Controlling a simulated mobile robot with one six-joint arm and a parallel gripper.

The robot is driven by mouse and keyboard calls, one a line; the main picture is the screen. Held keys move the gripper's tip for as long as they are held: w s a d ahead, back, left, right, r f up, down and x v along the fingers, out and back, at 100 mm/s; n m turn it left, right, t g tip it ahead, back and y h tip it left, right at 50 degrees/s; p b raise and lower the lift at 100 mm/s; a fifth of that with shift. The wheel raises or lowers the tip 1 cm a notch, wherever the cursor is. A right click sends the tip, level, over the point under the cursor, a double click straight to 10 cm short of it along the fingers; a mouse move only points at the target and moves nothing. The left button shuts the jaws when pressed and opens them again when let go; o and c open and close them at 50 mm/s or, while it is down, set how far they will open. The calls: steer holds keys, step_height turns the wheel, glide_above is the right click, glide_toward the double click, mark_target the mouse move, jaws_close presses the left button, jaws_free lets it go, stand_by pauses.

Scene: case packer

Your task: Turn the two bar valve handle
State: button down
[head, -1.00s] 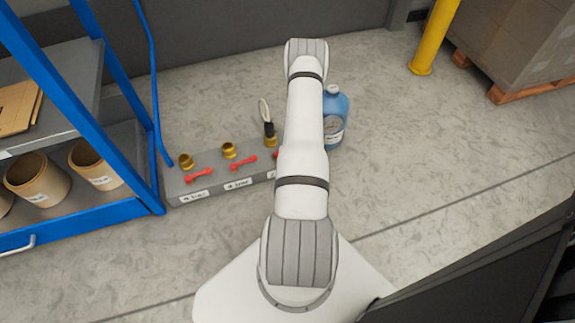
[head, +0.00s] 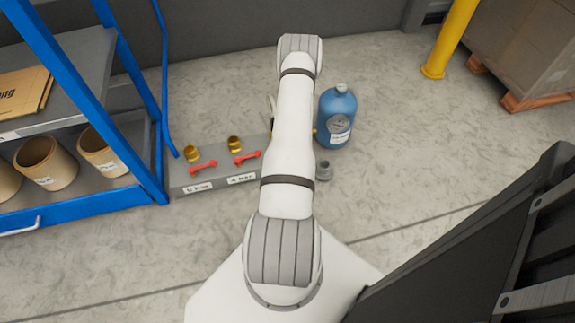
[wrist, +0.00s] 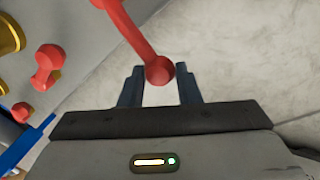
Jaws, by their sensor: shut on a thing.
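In the wrist view my gripper (wrist: 159,82) is shut on the ball end of a red valve handle (wrist: 136,34). The handle's bar runs up and to the left from the fingers. It is the last handle of a row on a grey manifold block (head: 178,183); its own label is hidden. Two other red handles, the left one (head: 203,167) and the 4 bar one (head: 247,157), show on the block, also at the left of the wrist view.
Brass fittings (head: 235,144) stand behind the handles. A blue-framed shelf (head: 152,190) stands close on the left.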

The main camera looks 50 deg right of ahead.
steer(key=c, duration=1.3)
jaws_free()
steer(key=shift+w+d+r, duration=0.25)
steer(key=shift+w, duration=0.15)
steer(key=shift+o, duration=1.2)
steer(key=shift+s+f, duration=0.1)
steer(key=shift+s, duration=0.15)
steer(key=r+p, duration=0.1)
steer(key=r, duration=0.1)
steer(key=s+r+p, duration=0.1)
steer(key=r, duration=0.2)
steer(key=r+p, duration=0.1)
steer(key=r, duration=0.1)
steer(key=shift+s+d+r+p, duration=0.2)
steer(key=shift+d+r+p, duration=0.05)
steer(key=shift+r+p, duration=0.15)
steer(key=shift+f, duration=0.1)
